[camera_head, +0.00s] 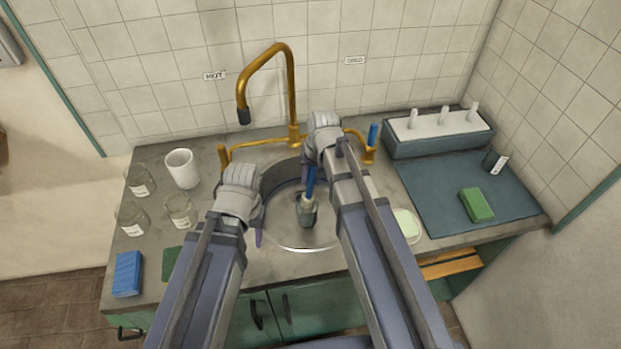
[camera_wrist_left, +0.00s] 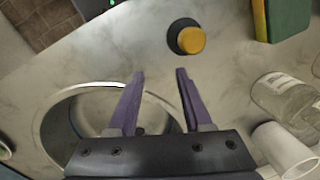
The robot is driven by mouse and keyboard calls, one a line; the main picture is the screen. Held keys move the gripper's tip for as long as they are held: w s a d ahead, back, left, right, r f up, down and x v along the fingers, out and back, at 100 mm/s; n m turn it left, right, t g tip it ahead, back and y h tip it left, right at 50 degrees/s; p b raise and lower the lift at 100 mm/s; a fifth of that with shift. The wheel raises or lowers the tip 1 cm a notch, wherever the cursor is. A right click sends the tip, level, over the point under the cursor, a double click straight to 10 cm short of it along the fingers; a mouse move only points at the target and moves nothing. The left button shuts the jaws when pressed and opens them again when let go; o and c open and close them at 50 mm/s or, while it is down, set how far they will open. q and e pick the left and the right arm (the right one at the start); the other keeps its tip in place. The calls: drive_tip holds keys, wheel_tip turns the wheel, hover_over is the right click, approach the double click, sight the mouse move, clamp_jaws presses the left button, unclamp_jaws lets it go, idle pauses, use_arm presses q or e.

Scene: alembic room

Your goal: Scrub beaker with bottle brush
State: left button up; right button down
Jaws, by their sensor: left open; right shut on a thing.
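My right gripper (camera_head: 309,163) is shut on the blue handle of a bottle brush (camera_head: 311,180) above the sink (camera_head: 330,243). My left gripper (camera_head: 259,228) is open at the sink's left side, apart from the brush. Its two purple fingers (camera_wrist_left: 160,76) show empty in the left wrist view, beside the sink rim (camera_wrist_left: 60,95).
A brass tap (camera_head: 291,90) rises behind the sink. A dark mat (camera_head: 440,190) with a green sponge (camera_head: 476,205) lies right. A yellow-topped knob (camera_wrist_left: 191,40) stands near my left fingers.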

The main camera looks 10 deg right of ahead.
drive_tip(key=shift+w+d+r+p, duration=0.1)
drive_tip(key=shift+r+p, duration=1.75)
drive_tip(key=shift+r, duration=0.35)
